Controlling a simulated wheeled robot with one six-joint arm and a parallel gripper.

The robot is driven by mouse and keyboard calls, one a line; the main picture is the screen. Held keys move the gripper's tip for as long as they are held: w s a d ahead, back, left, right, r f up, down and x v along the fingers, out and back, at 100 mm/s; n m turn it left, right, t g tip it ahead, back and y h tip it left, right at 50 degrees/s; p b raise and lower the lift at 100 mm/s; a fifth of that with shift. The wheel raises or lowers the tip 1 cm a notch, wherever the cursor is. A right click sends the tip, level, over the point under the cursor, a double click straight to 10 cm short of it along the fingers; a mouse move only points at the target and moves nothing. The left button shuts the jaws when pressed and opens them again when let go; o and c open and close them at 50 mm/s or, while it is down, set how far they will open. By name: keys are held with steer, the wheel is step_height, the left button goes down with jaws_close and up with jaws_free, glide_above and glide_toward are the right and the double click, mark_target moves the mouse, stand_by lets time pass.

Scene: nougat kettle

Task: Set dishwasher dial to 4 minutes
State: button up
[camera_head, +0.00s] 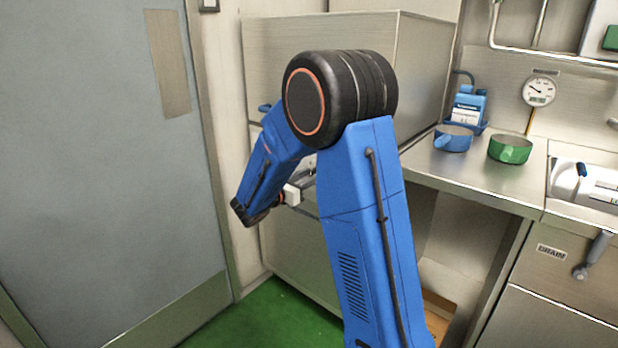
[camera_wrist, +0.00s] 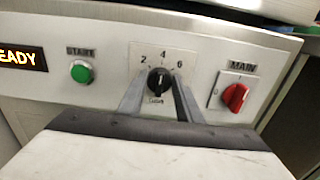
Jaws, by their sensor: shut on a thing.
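The dishwasher dial (camera_wrist: 158,79) is a small black knob on a pale plate marked 2, 4 and 6, with small blurred lettering below. Its light pointer mark stands about upright, roughly toward the 4; the exact angle is hard to tell. My gripper (camera_wrist: 159,96) is shut on the dial, with one grey finger on each side of it. In the head view the steel dishwasher (camera_head: 300,252) stands behind my blue arm. The dial is hidden there, and my gripper shows only partly beside the arm.
On the panel, a green START button (camera_wrist: 81,72) sits left of the dial and a red MAIN knob (camera_wrist: 235,97) sits right. A display (camera_wrist: 22,58) at far left shows "EADY". A counter (camera_head: 470,180) with blue (camera_head: 453,138) and green (camera_head: 510,149) pans stands right of the dishwasher.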

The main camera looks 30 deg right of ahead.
stand_by(0.4)
steer(key=o, duration=1)
steer(key=shift+a, duration=0.1)
steer(key=v, duration=1.7)
steer(key=shift+s+a, duration=0.1)
